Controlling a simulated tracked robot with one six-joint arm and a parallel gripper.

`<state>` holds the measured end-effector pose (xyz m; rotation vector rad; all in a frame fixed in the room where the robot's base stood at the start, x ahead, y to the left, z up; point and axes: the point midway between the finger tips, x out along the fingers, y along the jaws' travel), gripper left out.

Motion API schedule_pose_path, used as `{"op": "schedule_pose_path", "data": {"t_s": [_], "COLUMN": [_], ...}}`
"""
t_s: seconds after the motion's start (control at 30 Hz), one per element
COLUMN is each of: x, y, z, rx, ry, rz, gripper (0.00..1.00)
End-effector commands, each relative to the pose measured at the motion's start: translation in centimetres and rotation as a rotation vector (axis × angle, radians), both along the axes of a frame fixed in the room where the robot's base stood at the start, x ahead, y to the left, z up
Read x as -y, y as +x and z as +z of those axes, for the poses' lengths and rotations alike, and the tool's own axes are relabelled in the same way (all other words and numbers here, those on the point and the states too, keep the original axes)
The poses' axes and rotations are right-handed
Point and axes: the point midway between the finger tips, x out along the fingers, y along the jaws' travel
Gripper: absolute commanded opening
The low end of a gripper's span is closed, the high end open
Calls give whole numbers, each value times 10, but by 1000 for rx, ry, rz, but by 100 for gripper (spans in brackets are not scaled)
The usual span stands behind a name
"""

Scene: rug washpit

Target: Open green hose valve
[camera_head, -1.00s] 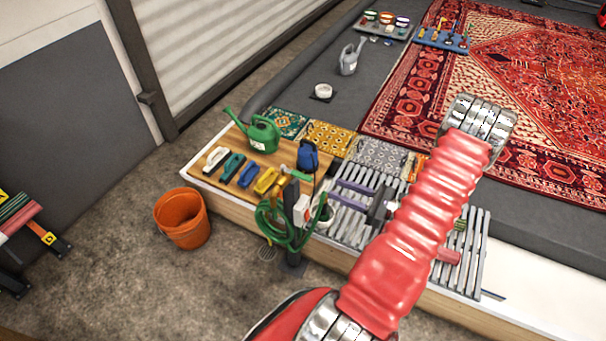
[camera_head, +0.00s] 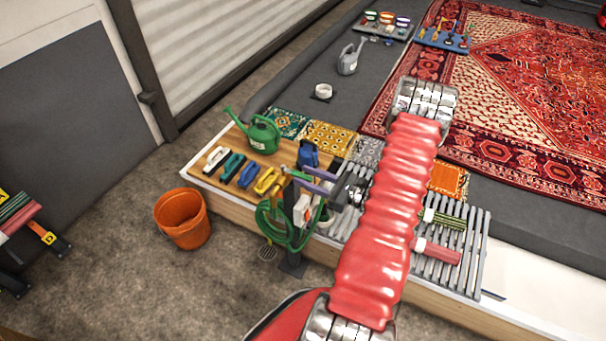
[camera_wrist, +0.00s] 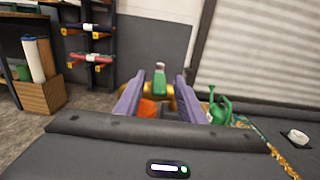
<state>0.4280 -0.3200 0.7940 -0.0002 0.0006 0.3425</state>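The green hose (camera_head: 268,222) hangs coiled on a dark post (camera_head: 290,258) at the front edge of the washpit. In the wrist view, the green valve handle (camera_wrist: 160,76) stands upright above a brass-coloured body, seen between my purple fingers. My gripper (camera_head: 298,175) is open near the top of the post, its fingertips pointing left. The wrist view shows my gripper (camera_wrist: 160,84) with its two fingers on either side of the handle and gaps to both. Whether the fingertips reach the handle in depth is unclear. The valve is small and partly hidden in the head view.
An orange bucket (camera_head: 183,218) is on the floor to the left. A slatted rack (camera_head: 470,250) lies to the right.

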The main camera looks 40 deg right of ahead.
Motion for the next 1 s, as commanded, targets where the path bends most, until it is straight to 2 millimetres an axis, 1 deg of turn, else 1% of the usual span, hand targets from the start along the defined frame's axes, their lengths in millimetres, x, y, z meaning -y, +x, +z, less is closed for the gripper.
{"op": "schedule_pose_path", "data": {"t_s": [0.1, 0.2, 0.57, 1.0], "x": [-5, -6, -7, -7], "y": [12, 18, 20, 20], "z": [0, 0, 0, 0], "rx": [0, 0, 0, 0], "ry": [0, 0, 0, 0], "rz": [2, 1, -1, -1], "gripper": [36, 36, 35, 4]}}
